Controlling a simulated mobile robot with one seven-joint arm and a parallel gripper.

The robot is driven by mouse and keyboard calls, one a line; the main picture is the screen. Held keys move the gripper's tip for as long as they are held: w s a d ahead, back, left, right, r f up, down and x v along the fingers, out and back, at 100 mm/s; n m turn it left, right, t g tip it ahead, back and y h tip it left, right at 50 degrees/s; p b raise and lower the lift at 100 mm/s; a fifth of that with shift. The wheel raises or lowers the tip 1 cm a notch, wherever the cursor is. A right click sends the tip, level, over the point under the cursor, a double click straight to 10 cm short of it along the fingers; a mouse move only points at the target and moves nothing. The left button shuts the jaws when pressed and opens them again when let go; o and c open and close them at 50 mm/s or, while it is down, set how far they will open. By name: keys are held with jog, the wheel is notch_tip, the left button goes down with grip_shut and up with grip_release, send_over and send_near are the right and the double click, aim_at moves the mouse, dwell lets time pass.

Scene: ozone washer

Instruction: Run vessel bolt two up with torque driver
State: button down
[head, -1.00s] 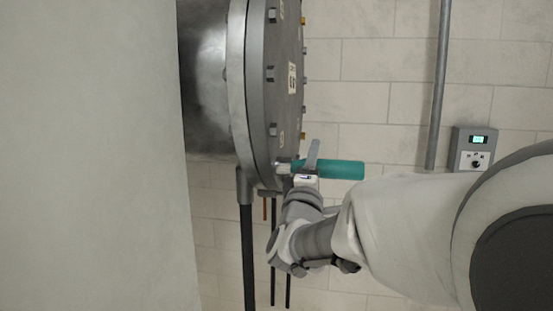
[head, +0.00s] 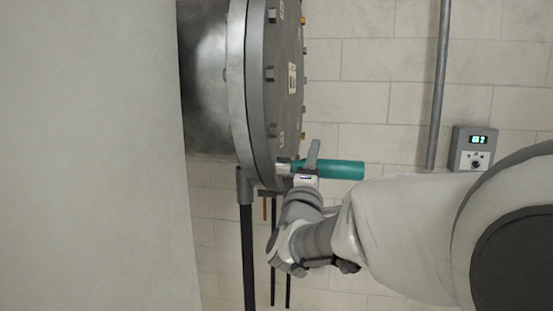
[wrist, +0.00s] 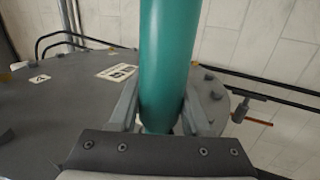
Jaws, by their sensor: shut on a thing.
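The torque driver (head: 343,170) is a teal cylinder with a grey nose. My gripper (head: 307,165) is shut on it near its nose end, and the driver lies about level in the head view. Its nose points left at the lower rim of the vessel's round grey flange (head: 256,110). Several bolts ring the flange; one bolt (head: 270,74) shows higher up. I cannot tell whether the nose is seated on a bolt. In the wrist view the teal driver (wrist: 168,60) stands between both fingers and hides the spot in front of it.
A grey control box (head: 474,149) with a lit display hangs on the block wall at right, beside a vertical pipe (head: 438,85). A pale panel (head: 90,150) fills the left. A valve handle (wrist: 245,105) sticks out by the flange in the wrist view.

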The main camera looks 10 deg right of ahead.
jog(key=shift+a+r, duration=0.1)
jog(key=shift+a, duration=0.15)
jog(key=s+d+b, duration=0.1)
jog(key=d, duration=0.5)
jog(key=shift+s, duration=0.4)
